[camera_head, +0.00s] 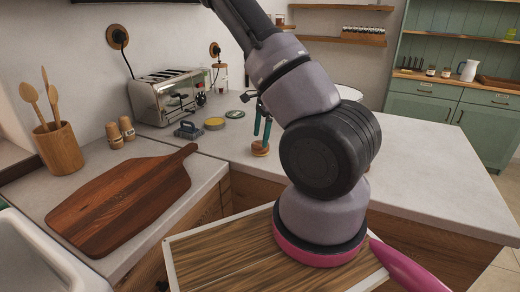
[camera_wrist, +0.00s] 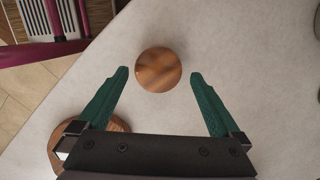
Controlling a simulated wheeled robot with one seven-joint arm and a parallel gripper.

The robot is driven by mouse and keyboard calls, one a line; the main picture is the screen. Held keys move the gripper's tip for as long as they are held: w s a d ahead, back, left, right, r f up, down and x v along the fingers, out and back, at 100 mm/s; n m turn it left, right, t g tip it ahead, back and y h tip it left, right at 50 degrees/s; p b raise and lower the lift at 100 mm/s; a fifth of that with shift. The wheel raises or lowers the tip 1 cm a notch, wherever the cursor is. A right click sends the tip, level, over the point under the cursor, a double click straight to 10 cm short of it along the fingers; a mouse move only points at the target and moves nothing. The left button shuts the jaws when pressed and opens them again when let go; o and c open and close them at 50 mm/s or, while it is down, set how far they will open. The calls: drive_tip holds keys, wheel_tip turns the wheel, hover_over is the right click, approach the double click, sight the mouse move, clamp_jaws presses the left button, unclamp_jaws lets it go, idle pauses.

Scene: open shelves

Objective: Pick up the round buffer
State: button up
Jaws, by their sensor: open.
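A round brown wooden piece, which looks like the round buffer (camera_wrist: 158,69), lies on the pale counter. In the wrist view it sits between and slightly beyond the fingertips of my gripper (camera_wrist: 160,75), with clear space to each finger. My gripper's teal fingers are open and empty. In the head view my gripper (camera_head: 262,137) points down just above a small round wooden piece, the round buffer (camera_head: 260,149); the exact height gap is hard to tell. A second round wooden piece (camera_wrist: 118,125) is partly hidden behind the left finger in the wrist view.
A wooden cutting board (camera_head: 125,200) lies at left. The counter at right is clear.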

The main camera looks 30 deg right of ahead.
sight(260, 144)
wheel_tip(260, 144, down, 4)
drive_tip(key=shift+a+f, duration=0.1)
drive_tip(key=shift+a, duration=0.05)
drive_tip(key=c, duration=1.3)
wheel_tip(260, 144, up, 10)
drive_tip(key=shift+r, duration=0.1)
drive_tip(key=shift+c, duration=0.3)
drive_tip(key=o, duration=0.5)
drive_tip(key=shift+c, duration=0.6)
